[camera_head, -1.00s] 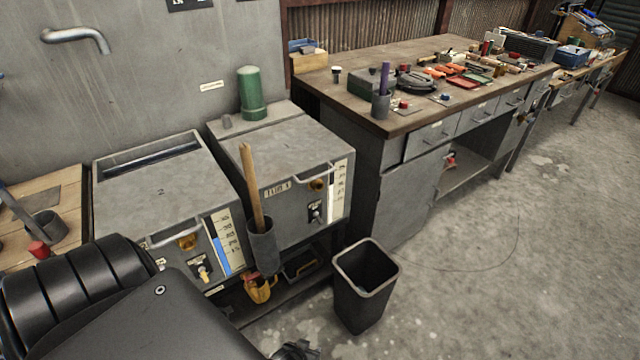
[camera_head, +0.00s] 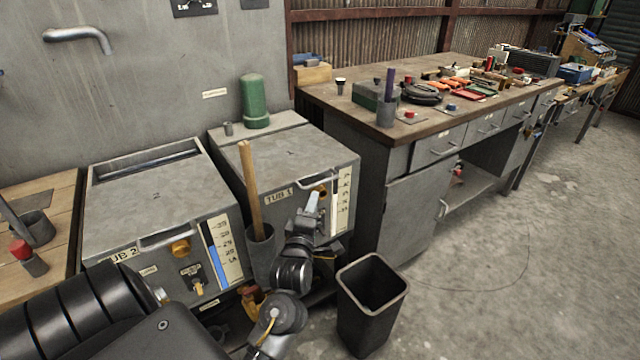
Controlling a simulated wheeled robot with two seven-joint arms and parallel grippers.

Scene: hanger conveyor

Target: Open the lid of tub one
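Tub one (camera_head: 340,222) is the right grey box, with a "TUB 1" label on its front. Its grey lid (camera_head: 300,152) lies flat and closed. A pale bar handle (camera_head: 298,183) runs along the front edge of the lid. My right gripper is not in view.
Tub two (camera_head: 215,232) stands left of tub one. A wooden stick (camera_head: 248,190) stands in a grey holder between them. A green cylinder (camera_head: 254,100) stands behind tub one's lid. A black bin (camera_head: 372,315) is on the floor at front right, and a cluttered workbench (camera_head: 400,130) is to the right.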

